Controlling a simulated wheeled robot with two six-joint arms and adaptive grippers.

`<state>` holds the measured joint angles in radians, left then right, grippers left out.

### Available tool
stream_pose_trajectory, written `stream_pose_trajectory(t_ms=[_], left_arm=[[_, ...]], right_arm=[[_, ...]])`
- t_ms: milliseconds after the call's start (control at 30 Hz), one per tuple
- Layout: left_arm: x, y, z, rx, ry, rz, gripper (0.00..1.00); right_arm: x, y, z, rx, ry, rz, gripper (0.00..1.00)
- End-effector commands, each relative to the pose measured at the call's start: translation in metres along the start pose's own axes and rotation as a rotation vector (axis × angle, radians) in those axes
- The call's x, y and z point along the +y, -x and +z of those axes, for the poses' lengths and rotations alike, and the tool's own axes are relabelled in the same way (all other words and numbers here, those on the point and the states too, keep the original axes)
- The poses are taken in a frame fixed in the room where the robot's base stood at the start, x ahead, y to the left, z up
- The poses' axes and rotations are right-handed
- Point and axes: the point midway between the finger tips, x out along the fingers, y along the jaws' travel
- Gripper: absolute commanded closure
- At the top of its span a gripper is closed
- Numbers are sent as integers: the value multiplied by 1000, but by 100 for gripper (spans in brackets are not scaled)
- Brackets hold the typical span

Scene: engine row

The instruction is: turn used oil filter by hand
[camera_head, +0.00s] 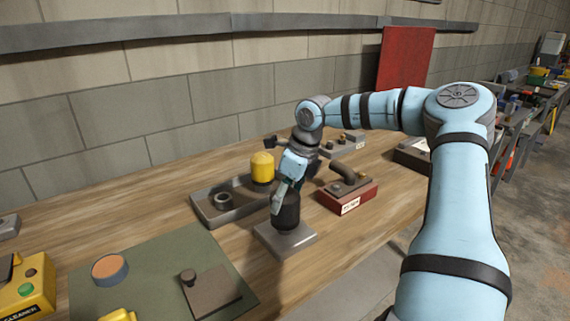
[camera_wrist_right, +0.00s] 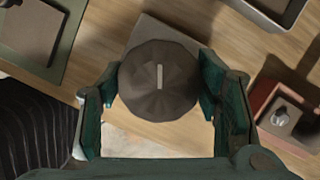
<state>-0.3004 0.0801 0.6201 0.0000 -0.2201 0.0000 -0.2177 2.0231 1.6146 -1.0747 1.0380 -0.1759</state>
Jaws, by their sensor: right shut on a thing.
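The used oil filter (camera_head: 287,212) is a dark, near-black cylinder standing upright on a grey metal base plate (camera_head: 298,240). In the right wrist view I see the filter (camera_wrist_right: 160,80) from above, with a faceted dark end and a short pale mark on it. My right gripper (camera_head: 283,195) comes down on it from above, and its green fingers (camera_wrist_right: 158,95) are shut on the filter from both sides. The fingers hide part of the filter in the head view. My left gripper is not in view.
A grey tray (camera_head: 209,213) with a ring and a yellow filter (camera_head: 262,167) stands behind. A red block (camera_head: 352,205) with a dark handle is close on the right. A green mat (camera_head: 150,250) lies at the left. Bare wood shows between them.

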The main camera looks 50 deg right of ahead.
Motion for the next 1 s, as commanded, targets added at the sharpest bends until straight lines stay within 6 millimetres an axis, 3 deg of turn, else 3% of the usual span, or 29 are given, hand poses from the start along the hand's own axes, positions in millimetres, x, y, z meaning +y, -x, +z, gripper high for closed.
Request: stream_pose_trajectory(t_ms=[67,100,233,567,667,1000], left_arm=[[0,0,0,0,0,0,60],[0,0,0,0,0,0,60],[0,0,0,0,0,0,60],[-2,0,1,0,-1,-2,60],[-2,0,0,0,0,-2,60],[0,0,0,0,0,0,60]], right_arm=[[1,-1,0,2,0,2,83],[1,-1,0,2,0,2,40],[0,-1,0,1,0,1,19],[0,1,0,0,-1,0,18],[0,10,1,-2,-1,-1,18],[0,97,0,-2,-2,-3,18]])
